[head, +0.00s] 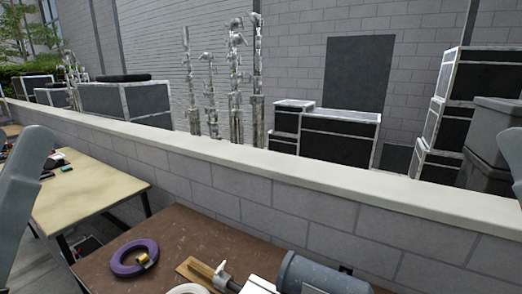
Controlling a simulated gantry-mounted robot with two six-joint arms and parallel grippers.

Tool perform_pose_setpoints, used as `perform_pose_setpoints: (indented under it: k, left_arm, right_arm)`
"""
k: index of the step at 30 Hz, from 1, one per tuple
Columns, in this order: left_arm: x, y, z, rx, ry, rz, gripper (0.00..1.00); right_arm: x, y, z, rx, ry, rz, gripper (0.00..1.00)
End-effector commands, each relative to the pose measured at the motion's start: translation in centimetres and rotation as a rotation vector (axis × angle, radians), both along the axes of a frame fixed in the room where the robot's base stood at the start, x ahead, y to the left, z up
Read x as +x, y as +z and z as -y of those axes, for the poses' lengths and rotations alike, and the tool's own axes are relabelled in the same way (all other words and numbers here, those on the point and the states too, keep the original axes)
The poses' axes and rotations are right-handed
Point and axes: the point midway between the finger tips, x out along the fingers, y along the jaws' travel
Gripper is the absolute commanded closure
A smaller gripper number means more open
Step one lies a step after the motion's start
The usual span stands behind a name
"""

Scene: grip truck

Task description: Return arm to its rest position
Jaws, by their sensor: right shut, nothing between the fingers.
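My right wrist, a blue-grey cylinder, comes in at the bottom edge over the brown table, and its white-and-black right gripper (236,286) points left. The gripper is shut and empty, partly cut off by the frame's lower edge. It is close to a wooden piece (197,270) and a small pale metal fitting (221,274); whether it touches them I cannot tell. Of my left arm only a grey link shows at the left edge; the left gripper is out of view. Another grey link of mine shows at the right edge.
The brown table (190,232) holds a purple tape roll (134,258) and a white ring (188,289). A tan table (95,188) stands at left. A low block wall (240,160) runs behind; beyond it are black cases (338,139) and metal stands (236,90).

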Motion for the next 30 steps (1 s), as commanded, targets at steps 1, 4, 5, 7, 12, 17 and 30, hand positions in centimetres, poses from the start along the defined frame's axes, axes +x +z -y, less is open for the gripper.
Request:
perform_pose_setpoints:
  k: [1,4,5,7,12,17,30]
  left_arm:
    - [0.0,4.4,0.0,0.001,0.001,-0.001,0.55]
    - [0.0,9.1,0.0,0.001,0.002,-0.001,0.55]
    - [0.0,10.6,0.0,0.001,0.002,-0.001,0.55]
    - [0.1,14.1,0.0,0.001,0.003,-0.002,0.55]
    - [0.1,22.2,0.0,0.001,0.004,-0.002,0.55]
    - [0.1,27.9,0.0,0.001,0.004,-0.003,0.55]
    - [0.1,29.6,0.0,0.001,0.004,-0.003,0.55]
  right_arm:
    - [0.0,4.4,0.0,0.0,0.0,-0.001,1.0]
    - [0.0,9.1,0.0,0.0,0.0,-0.001,1.0]
    - [0.0,10.6,0.0,0.0,0.0,-0.001,1.0]
    - [0.0,14.1,0.0,0.0,0.0,-0.001,1.0]
    - [0.0,22.3,0.0,0.0,0.0,-0.001,1.0]
    - [0.0,28.0,0.0,0.0,0.0,-0.001,1.0]
    - [0.0,29.6,0.0,0.0,0.0,-0.002,1.0]
